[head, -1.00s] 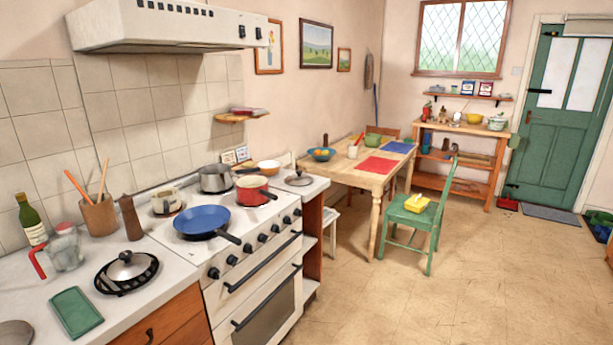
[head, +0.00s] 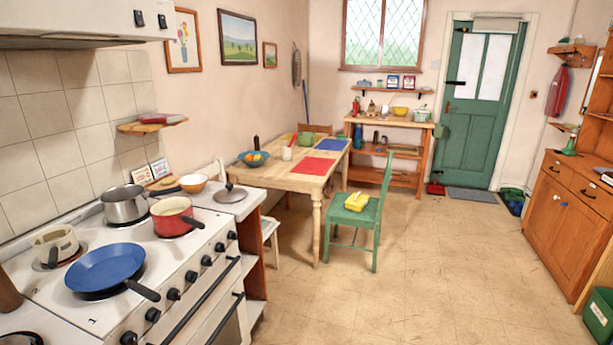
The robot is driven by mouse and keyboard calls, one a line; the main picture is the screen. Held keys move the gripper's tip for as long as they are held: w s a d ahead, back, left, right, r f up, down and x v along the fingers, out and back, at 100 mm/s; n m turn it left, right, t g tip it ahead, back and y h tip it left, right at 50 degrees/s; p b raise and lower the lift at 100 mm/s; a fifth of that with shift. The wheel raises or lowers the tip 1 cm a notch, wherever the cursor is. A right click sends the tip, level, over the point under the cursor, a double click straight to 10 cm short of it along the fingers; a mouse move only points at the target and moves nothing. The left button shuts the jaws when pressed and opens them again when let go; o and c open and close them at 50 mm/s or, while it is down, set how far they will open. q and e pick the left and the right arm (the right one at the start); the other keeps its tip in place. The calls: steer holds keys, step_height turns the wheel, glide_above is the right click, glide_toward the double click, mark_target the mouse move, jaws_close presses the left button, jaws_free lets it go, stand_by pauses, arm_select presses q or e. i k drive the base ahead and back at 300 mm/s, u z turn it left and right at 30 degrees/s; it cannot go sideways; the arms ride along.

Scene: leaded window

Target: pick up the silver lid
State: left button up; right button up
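A round silver lid (head: 229,194) with a dark knob lies flat on the white counter just past the right end of the stove. A second shiny round thing (head: 20,340) with a dark rim is cut off at the bottom left corner, so I cannot tell much of it. Neither of my grippers is in view.
The white stove (head: 190,255) holds a blue frying pan (head: 105,267), a red saucepan (head: 172,213) and a steel pot (head: 124,205). A wooden table (head: 300,181) and a green chair (head: 358,217) stand beyond.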

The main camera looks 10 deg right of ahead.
mark_target(231, 193)
steer(key=z, duration=0.7)
steer(key=i, duration=2)
steer(key=u, duration=1.05)
steer(key=i, duration=0.75)
steer(key=u, duration=0.75)
